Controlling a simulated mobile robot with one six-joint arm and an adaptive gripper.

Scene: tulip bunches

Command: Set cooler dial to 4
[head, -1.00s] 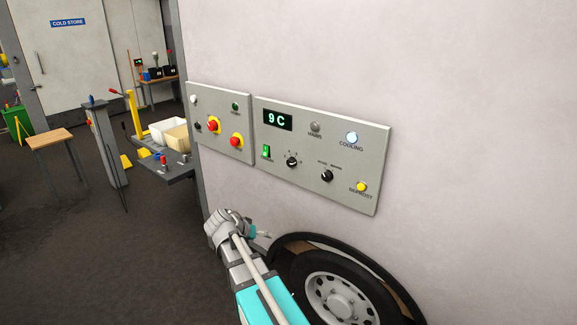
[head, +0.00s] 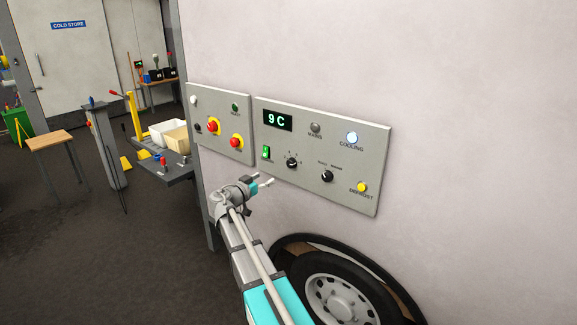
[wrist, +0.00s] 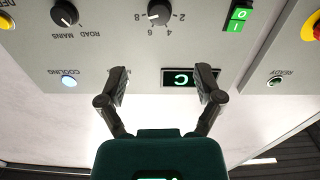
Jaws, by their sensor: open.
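The cooler dial (head: 292,162) is a black round knob on the grey control panel (head: 360,150), right of a lit green switch. In the wrist view, upside down, the dial (wrist: 159,13) sits at the top edge with the numbers 2, 4, 6 and 8 around it. Its pointer setting is too small to read surely. The display (head: 278,120) reads 9 C. My gripper (head: 267,182) is open and empty, in front of the panel, below and left of the dial. In the wrist view its fingers (wrist: 162,82) are apart and touch nothing.
A second black knob (head: 327,176), marked road and mains, is right of the dial. The green switch (head: 266,152) is close on its left. A smaller panel with red buttons (head: 236,142) is further left. A wheel (head: 335,290) is below.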

